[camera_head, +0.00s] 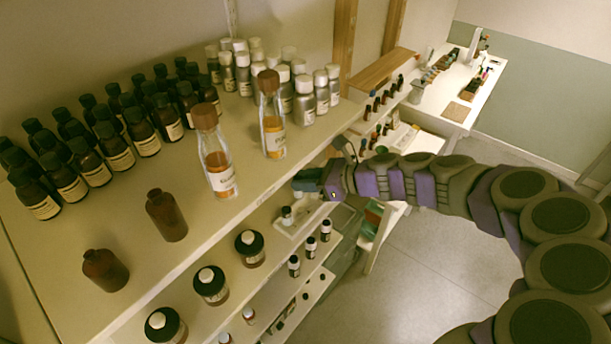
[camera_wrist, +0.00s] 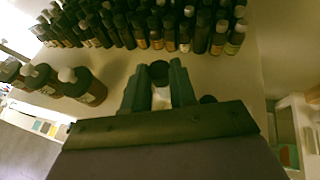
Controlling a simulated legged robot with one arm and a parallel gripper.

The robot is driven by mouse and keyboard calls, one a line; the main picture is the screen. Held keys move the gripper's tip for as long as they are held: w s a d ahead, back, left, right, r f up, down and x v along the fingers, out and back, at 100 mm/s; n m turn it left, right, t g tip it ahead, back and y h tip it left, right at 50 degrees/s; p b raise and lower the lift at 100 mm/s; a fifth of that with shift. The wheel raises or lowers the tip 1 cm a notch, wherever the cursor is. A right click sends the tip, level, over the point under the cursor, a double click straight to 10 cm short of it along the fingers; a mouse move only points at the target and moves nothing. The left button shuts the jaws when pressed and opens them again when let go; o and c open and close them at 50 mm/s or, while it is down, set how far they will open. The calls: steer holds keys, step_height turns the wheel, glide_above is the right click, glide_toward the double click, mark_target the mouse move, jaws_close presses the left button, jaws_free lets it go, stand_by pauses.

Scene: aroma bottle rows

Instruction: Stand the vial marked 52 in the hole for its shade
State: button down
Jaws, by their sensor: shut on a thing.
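My gripper (camera_head: 318,185) is at the end of the arm, beside the front edge of the upper shelf in the head view. In the wrist view its two fingers (camera_wrist: 158,88) are shut on a small vial (camera_wrist: 161,98) with a dark cap and a pale body. No mark on it can be read, so I cannot tell whether it is the one marked 52. No hole for a shade can be made out in either view.
The upper shelf (camera_head: 130,213) bears dark bottles (camera_head: 110,147), silver bottles (camera_head: 304,100) and two cork-topped clear bottles (camera_head: 219,168). Below, wide jars (camera_head: 250,248) and a pale tray (camera_head: 303,222) stand close to my gripper. A far white table (camera_head: 450,100) holds small items. Floor (camera_head: 430,250) is clear.

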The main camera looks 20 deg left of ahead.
steer(key=shift+w+d+f+b, duration=0.1)
steer(key=shift+d+f+b, duration=0.15)
steer(key=shift+f, duration=0.45)
steer(key=shift+d+f+b, duration=0.25)
steer(key=shift+f, duration=0.7)
steer(key=shift+a, duration=0.1)
steer(key=shift+a+f, duration=0.1)
steer(key=shift+a, duration=0.15)
steer(key=shift+d, duration=0.25)
steer(key=shift+p, duration=0.65)
steer(key=shift+f+b, duration=0.55)
steer(key=shift+f, duration=0.55)
stand_by(0.3)
steer(key=c, duration=0.8)
jaws_free()
